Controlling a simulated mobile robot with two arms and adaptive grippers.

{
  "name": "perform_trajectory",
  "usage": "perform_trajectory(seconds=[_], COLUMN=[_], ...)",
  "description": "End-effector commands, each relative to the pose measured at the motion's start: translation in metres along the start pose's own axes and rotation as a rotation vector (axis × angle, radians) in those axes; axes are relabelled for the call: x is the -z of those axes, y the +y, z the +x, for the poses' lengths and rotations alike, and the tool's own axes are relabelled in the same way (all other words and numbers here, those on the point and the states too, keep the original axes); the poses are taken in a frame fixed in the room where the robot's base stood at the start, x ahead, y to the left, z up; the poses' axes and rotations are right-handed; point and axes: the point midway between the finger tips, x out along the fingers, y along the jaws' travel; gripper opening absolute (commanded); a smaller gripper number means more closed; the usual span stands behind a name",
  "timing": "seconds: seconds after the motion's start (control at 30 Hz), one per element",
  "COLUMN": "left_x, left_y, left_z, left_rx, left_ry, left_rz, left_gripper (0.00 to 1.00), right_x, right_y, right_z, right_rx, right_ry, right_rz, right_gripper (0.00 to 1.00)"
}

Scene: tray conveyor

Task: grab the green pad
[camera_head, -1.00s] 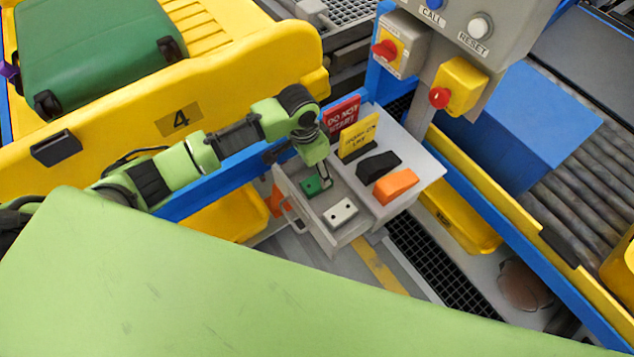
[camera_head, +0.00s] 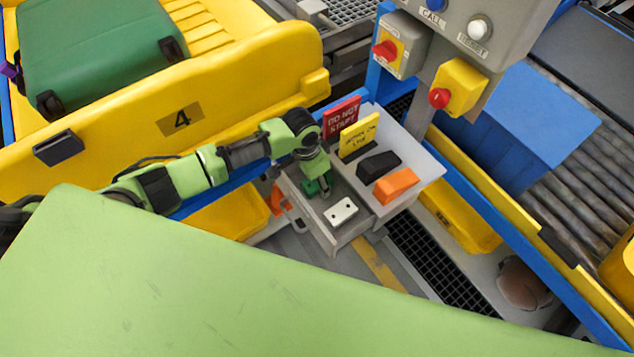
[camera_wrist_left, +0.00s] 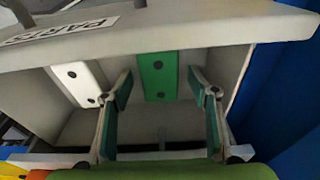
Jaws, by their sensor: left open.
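The green pad (camera_head: 312,187) lies in the open grey drawer (camera_head: 333,244), partly hidden by my left gripper in the head view. In the left wrist view the green pad (camera_wrist_left: 158,77) shows two dark holes and lies between the lines of my fingers. A white pad (camera_wrist_left: 78,84) with two dark holes lies beside it, to the left in that view; it also shows in the head view (camera_head: 341,212). My left gripper (camera_wrist_left: 160,88) is open and empty, pointing down over the pad. I cannot tell whether the fingertips touch anything. My right gripper is not in view.
A grey tray (camera_head: 428,170) beside the drawer holds a black block (camera_head: 378,165) and an orange block (camera_head: 396,186). A red sign (camera_head: 341,118) and a yellow sign (camera_head: 358,136) stand behind.

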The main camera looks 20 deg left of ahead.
Motion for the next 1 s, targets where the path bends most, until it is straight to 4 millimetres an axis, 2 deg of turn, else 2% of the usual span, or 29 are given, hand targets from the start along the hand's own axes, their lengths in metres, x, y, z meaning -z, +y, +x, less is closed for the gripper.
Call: perform_trajectory(seconds=[0.57,0.7,0.73,1.0], left_x=[-0.0005,-0.0005,-0.0005,-0.0003], left_y=[0.0004,0.0004,0.0004,0.0002], left_z=[0.0043,0.0042,0.0042,0.004], left_rx=[-0.001,-0.001,-0.001,0.0], left_ry=[0.001,0.0,0.0,0.001], left_rz=[0.0,0.0,0.0,0.0], left_gripper=[0.54,0.18,0.12,0.12], right_x=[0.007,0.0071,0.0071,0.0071], right_y=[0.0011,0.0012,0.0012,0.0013], right_z=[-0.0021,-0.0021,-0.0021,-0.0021], right_rx=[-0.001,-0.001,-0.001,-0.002], right_ry=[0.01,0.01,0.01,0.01], right_rz=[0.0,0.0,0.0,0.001], right_gripper=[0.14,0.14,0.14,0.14])
